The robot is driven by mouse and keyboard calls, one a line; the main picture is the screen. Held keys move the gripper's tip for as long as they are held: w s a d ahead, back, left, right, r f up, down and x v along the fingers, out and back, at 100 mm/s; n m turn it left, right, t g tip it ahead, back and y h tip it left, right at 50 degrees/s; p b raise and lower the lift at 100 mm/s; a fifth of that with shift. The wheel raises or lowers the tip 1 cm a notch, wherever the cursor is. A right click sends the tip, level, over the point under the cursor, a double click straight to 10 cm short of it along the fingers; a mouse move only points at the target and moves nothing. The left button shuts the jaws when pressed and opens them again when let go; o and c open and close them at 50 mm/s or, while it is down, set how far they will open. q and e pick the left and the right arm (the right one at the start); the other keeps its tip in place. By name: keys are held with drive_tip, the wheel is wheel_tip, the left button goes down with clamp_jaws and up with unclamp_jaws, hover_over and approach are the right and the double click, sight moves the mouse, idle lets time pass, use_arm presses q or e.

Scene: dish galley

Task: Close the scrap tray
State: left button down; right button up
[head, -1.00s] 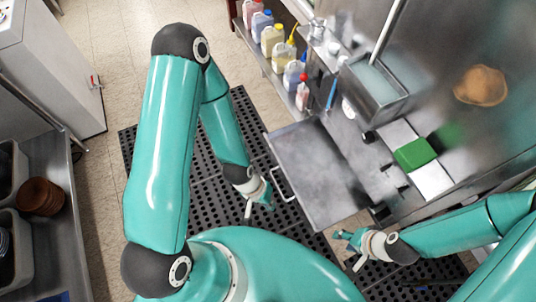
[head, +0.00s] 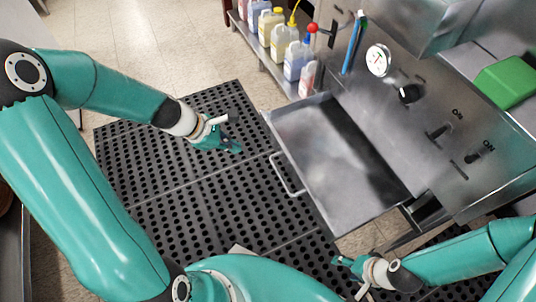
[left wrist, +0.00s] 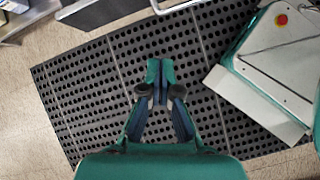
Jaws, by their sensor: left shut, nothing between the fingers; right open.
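The scrap tray (head: 318,160) is a shallow steel drawer, pulled out from the front of the steel machine in the head view. Its wire handle (head: 287,176) is on its left front side. My left gripper (head: 236,147) is shut and empty, above the black mat, to the left of the tray and apart from the handle. In the left wrist view, my left gripper (left wrist: 160,65) shows closed fingertips over the mat, with part of a bar-like handle (left wrist: 175,7) at the top edge. My right gripper (head: 340,262) is open below the tray's near corner, apart from it.
The perforated black mat (head: 190,215) covers the floor. Several bottles (head: 272,28) stand on a low shelf behind the tray. The machine front (head: 425,110) carries a gauge, a black knob and switches. A green block (head: 508,80) lies on top at the right.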

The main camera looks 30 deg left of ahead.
sight(274, 137)
use_arm(q)
drive_tip(key=w+d+f+n+b, duration=0.1)
drive_tip(key=w+f+b, duration=0.1)
drive_tip(key=w+b, duration=0.1)
drive_tip(key=w+d+f+n+t+b, duration=0.1)
drive_tip(key=w+f+n+b, duration=0.1)
drive_tip(key=w+b, duration=0.1)
drive_tip(key=w+d+f+n+t+b, duration=0.1)
drive_tip(key=w+f+b, duration=0.1)
drive_tip(key=w+b, duration=0.1)
drive_tip(key=shift+w+d+f+h+b, duration=0.1)
drive_tip(key=shift+w+d+h+b, duration=0.15)
drive_tip(key=shift+w+h+b, duration=0.1)
drive_tip(key=shift+w+d, duration=0.35)
drive_tip(key=shift+w, duration=0.1)
use_arm(e)
wheel_tip(274, 137, down, 12)
drive_tip(key=shift+f, duration=0.1)
